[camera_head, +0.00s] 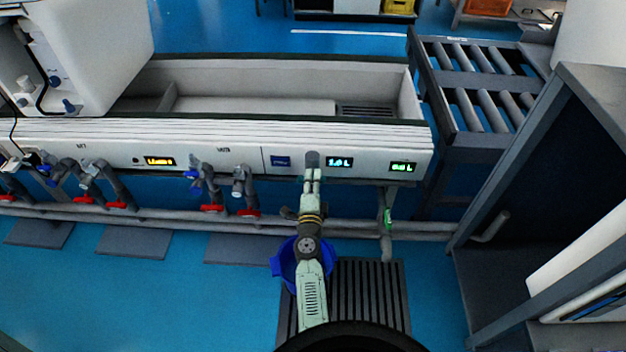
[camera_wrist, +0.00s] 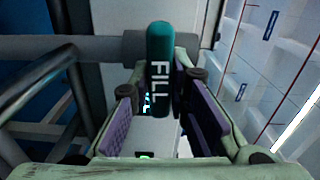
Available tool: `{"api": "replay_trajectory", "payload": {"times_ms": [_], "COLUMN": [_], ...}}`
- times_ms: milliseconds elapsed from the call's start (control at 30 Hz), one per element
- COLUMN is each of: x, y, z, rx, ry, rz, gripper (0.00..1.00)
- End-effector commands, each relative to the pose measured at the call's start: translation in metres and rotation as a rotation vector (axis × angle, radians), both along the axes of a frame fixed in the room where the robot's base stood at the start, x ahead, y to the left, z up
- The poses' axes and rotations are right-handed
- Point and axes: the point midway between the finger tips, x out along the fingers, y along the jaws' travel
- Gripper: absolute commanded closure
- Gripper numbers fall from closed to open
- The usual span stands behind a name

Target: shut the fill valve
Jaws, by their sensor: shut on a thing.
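The fill valve's teal handle (camera_wrist: 160,42), marked FILL in white letters, stands upright in the middle of the wrist view. It joins a grey pipe (camera_wrist: 85,46) behind it. My gripper (camera_wrist: 161,88) is shut on the handle, with a purple-padded finger on each side. The right pad lies close against it; the contact on the left is hard to judge from this angle. In the head view my gripper (camera_head: 312,178) reaches the front panel of the long test bench (camera_head: 200,135). The fill handle is hidden there by my arm.
A lit display (camera_head: 339,162) sits right of my gripper. Several grey taps with red handles (camera_head: 248,212) line the bench to the left. A blue bucket (camera_head: 283,265) stands below my arm by a floor grate (camera_head: 375,295). A roller conveyor (camera_head: 470,85) and dark cabinet stand right.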

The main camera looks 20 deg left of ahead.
Motion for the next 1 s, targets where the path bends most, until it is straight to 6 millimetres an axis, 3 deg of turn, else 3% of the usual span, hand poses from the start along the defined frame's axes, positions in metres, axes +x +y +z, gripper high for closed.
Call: {"api": "replay_trajectory", "payload": {"times_ms": [467, 500, 800, 1000], "x": [0.0008, 0.0008, 0.0003, 0.0002], "y": [0.0002, 0.0002, 0.0000, 0.0000], "z": [0.0010, 0.0011, 0.0004, 0.0002], "rx": [0.016, 0.016, 0.016, 0.015], "ry": [0.003, 0.003, 0.003, 0.004], "rz": [0.000, 0.000, 0.000, 0.000], "gripper": [1.00, 0.83, 0.63, 0.63]}}
